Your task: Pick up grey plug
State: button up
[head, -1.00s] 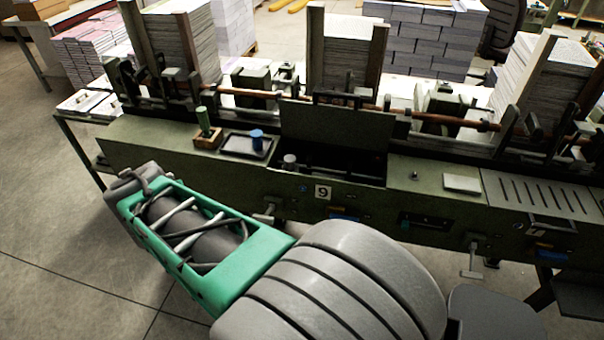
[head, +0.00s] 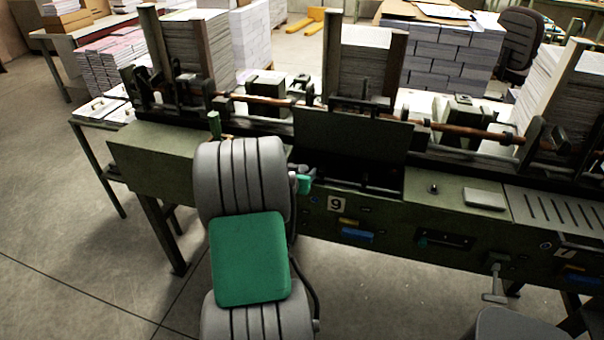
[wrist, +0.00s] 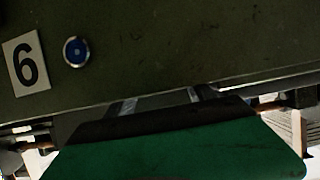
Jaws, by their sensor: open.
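The grey plug does not show now; my arm covers the part of the machine top where a small grey cylinder stood earlier, by the left end of the dark recess (head: 345,185). My gripper (head: 304,183) shows only as a small green and grey part beside my arm, at the recess's front left edge. Its fingertips are hidden, and nothing is seen held. The wrist view shows the machine front upside down, with the number plate (wrist: 26,63) and a blue button (wrist: 76,51). A green surface fills its bottom, seemingly part of my own arm end.
A green-handled piece (head: 214,124) stands left of my arm. The raised dark lid (head: 352,140) stands behind the recess. Paper stacks (head: 365,75) and a brown rod (head: 470,132) run along the back. A pale pad (head: 484,199) lies on the right.

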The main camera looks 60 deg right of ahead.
jog(key=shift+x, duration=1.2)
jog(key=shift+c, duration=0.4)
grip_shut()
